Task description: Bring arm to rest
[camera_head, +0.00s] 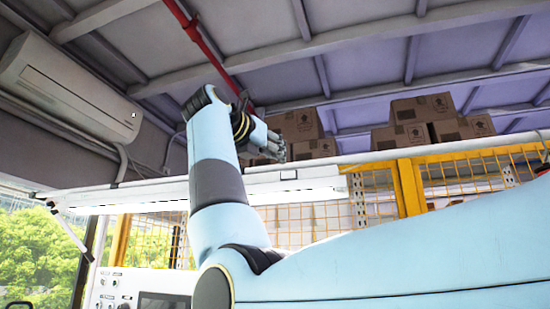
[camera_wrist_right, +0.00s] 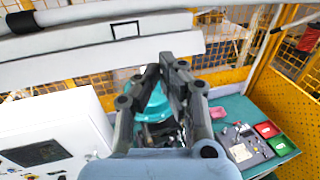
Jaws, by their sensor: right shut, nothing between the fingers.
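My right arm is light blue with dark grey bands and stands raised in the middle of the head view. My right gripper (camera_head: 274,149) is at its upper end, in front of stacked boxes, and looks small there. In the right wrist view the dark fingers of the right gripper (camera_wrist_right: 163,66) are together at the tips, with nothing held. A rounded teal thing (camera_wrist_right: 157,103) shows behind the fingers, partly hidden by them. My left gripper is in neither view.
A white rail (camera_head: 300,177) and yellow mesh fence (camera_head: 450,168) run behind the arm. Cardboard boxes (camera_head: 421,108) sit above. A white panel (camera_wrist_right: 50,140) stands left; a green bench (camera_wrist_right: 238,108) with red (camera_wrist_right: 267,130) and green bins (camera_wrist_right: 281,146) is right.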

